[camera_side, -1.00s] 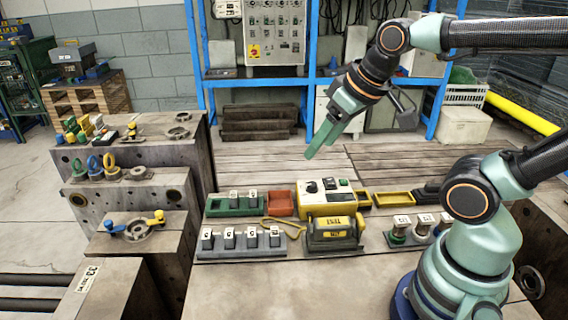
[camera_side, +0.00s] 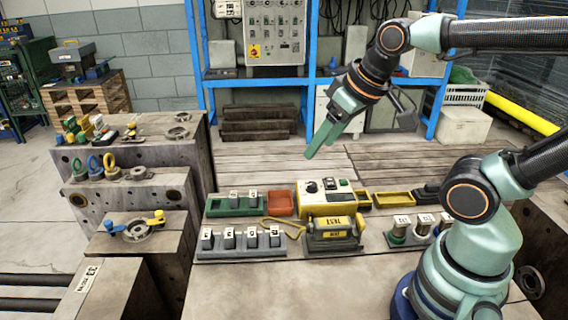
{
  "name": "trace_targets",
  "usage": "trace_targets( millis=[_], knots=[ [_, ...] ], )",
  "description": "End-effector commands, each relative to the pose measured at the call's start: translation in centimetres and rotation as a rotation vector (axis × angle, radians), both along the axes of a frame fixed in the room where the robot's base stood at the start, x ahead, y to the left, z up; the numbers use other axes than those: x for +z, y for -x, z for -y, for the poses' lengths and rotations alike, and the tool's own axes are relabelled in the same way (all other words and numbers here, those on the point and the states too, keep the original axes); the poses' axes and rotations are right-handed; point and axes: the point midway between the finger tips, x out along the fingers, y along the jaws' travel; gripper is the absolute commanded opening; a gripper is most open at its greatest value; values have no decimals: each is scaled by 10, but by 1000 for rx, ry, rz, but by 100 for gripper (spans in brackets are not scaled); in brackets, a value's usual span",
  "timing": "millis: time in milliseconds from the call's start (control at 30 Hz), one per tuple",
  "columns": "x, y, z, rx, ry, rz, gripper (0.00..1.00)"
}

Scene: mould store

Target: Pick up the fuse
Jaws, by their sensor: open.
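My gripper (camera_side: 318,148) hangs in the air above the back of the bench, fingers pointing down and left. It is open and nothing shows between its fingers. Several small dark blocks with white numbered tops, which look like fuses (camera_side: 229,239), stand in a row in a grey rack (camera_side: 240,255). Two similar blocks (camera_side: 253,199) stand in a green tray (camera_side: 217,208). Upright cylinders with white labelled tops (camera_side: 402,228) stand at the right. Which one is the fuse I cannot tell. My gripper is well above and apart from all of them.
A yellow and grey tester (camera_side: 334,235) sits mid-bench, with a yellow control box (camera_side: 326,199) behind it. A red tray (camera_side: 280,203), a yellow tray (camera_side: 393,199) and a yellow loop (camera_side: 284,224) lie nearby. Steel mould blocks (camera_side: 135,195) stand left. The bench front is clear.

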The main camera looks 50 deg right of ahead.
Motion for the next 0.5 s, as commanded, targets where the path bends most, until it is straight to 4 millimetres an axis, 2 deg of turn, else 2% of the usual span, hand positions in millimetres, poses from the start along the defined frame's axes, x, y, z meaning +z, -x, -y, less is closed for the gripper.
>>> trace_targets(
  millis=[33,67,333,500],
  knots=[
    [0,0,0,0,0,0,64],
    [0,0,0,0,0,0,60],
    [0,-1,0,-3,-3,-2,60],
    [2,-13,-9,-54,-41,-48,60]
  ],
)
